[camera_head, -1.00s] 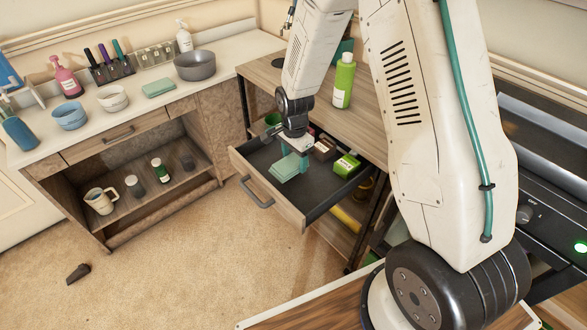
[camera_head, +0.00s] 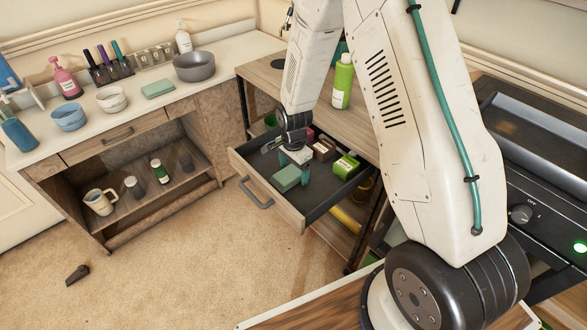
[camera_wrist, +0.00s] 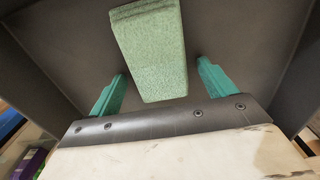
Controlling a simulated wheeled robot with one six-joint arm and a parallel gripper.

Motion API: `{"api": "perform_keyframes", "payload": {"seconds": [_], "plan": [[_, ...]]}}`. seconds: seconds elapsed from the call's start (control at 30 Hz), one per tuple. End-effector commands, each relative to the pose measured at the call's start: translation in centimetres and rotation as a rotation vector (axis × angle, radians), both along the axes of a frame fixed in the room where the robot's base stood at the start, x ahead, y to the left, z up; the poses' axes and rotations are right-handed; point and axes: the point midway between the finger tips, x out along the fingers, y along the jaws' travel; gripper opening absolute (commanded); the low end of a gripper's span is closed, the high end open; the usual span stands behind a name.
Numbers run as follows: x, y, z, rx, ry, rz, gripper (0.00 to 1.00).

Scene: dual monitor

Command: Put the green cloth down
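The green cloth (camera_head: 286,178), a folded pad, lies in the open dark-lined drawer (camera_head: 322,194), near its front left. My gripper (camera_head: 294,162) is low in the drawer, just behind the cloth. In the wrist view, the teal fingers of my gripper (camera_wrist: 160,88) stand wide apart. The green cloth (camera_wrist: 150,52) lies between and beyond them, with a clear gap on each side. Nothing is gripped. The cloth's contact with the drawer floor is not clearly visible.
Green-labelled box (camera_head: 346,166) and brown box (camera_head: 324,149) lie in the drawer's back right. A green bottle (camera_head: 343,82) stands on the desk above. A second green pad (camera_head: 158,88) lies on the white counter beside a grey bowl (camera_head: 195,66). The drawer's front right is clear.

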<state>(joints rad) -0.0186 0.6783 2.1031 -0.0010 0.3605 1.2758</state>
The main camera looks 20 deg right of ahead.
Motion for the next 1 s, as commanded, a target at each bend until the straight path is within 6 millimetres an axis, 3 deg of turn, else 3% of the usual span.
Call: {"api": "perform_keyframes", "payload": {"seconds": [0.17, 0.27, 0.7, 1.0], "plan": [[0.1, 0.0, 0.5, 0.0, -0.002, 0.0, 0.83], [0.1, 0.0, 1.9, 0.0, -0.003, 0.0, 0.83], [0.1, 0.0, 10.6, 0.0, -0.003, 0.0, 0.83], [0.0, 0.0, 12.5, 0.0, -0.001, 0.003, 0.83]]}}
